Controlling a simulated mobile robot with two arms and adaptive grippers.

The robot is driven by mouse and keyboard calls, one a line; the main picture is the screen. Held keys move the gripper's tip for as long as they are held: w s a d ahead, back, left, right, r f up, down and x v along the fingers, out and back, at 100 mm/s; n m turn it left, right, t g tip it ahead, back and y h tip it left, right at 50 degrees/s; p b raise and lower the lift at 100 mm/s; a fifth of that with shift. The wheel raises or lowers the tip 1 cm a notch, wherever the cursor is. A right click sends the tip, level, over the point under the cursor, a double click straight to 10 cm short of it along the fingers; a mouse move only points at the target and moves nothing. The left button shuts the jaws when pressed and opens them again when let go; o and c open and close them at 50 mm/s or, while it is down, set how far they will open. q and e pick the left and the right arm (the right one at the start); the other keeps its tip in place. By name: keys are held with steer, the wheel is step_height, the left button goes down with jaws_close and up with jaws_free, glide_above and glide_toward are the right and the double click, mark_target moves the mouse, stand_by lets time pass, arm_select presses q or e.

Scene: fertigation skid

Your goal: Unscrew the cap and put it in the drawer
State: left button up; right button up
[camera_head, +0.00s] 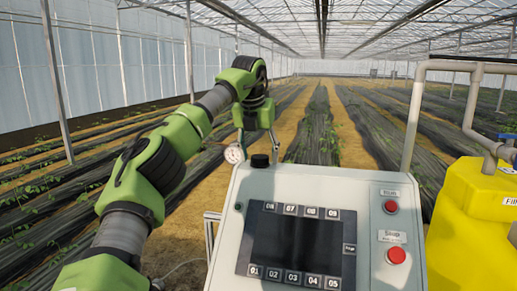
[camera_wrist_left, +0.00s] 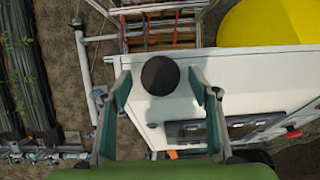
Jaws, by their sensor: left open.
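A black round cap (camera_head: 260,160) sits on the top left of the grey-white control cabinet (camera_head: 395,273). In the left wrist view the cap (camera_wrist_left: 160,76) is a dark disc near the cabinet's edge. My left gripper (camera_head: 258,146) points down just above the cap. In the left wrist view its two fingers (camera_wrist_left: 160,95) are spread, one on each side of the cap, with a gap on both sides. The gripper is open and empty. My right gripper is not in view. I cannot make out a drawer in either view.
The cabinet front has a dark screen (camera_head: 300,245) and two red buttons (camera_head: 396,255). A round gauge (camera_head: 234,154) is left of the cap. A yellow tank (camera_head: 475,225) and grey pipes (camera_head: 415,115) stand right. Crop rows lie behind.

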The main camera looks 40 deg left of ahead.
mark_target(261, 155)
arm_select(q)
steer(key=shift+c, duration=0.3)
steer(key=c, duration=1.1)
steer(key=shift+r, duration=0.15)
steer(key=shift+r, duration=1.65)
steer(key=shift+r, duration=0.15)
step_height(261, 155, up, 2)
steer(key=shift+r, duration=0.1)
steer(key=shift+d+r, duration=0.1)
steer(key=shift+r, duration=0.2)
